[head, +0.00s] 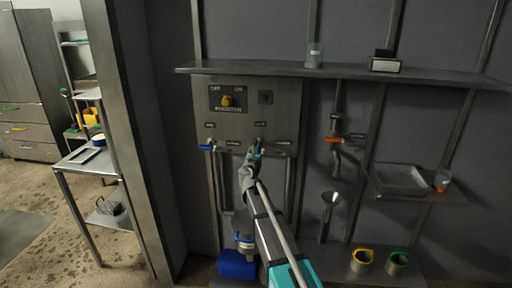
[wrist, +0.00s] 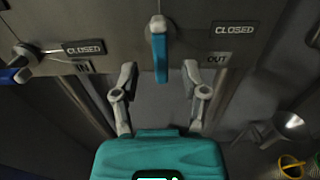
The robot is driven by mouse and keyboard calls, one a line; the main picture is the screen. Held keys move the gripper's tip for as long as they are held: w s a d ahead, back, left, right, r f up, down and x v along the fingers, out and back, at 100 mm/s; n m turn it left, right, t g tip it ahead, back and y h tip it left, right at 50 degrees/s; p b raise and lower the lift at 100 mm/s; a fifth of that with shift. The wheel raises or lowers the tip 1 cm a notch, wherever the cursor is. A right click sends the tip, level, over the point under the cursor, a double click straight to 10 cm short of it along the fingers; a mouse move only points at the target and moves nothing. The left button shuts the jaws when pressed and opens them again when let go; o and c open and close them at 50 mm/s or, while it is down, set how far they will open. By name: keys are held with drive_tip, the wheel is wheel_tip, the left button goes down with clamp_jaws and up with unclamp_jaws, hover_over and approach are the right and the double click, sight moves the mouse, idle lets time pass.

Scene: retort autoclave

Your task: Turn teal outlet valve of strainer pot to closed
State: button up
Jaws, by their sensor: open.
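The teal outlet valve handle (wrist: 159,55) hangs straight down from its pale pivot at the top middle of the wrist view. In the head view the teal handle (head: 259,147) shows low on the grey panel, partly covered by my arm. My gripper (wrist: 158,68) is open, with one finger on each side of the handle's lower end and a gap on both sides. It also shows in the head view (head: 249,171). I cannot tell the exact depth between fingers and handle.
A blue valve handle (wrist: 18,74) sits to the left, beside another CLOSED plate and an IN plate. A yellow knob (head: 227,100) is higher on the panel. An orange-handled valve pipe (head: 335,139) and a funnel (head: 330,199) are at the right. A shelf (head: 340,72) juts out above.

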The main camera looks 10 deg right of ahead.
sight(258, 147)
drive_tip(key=shift+x, duration=2.6)
clamp_jaws()
drive_tip(key=shift+a, duration=0.2)
drive_tip(key=shift+d, duration=0.1)
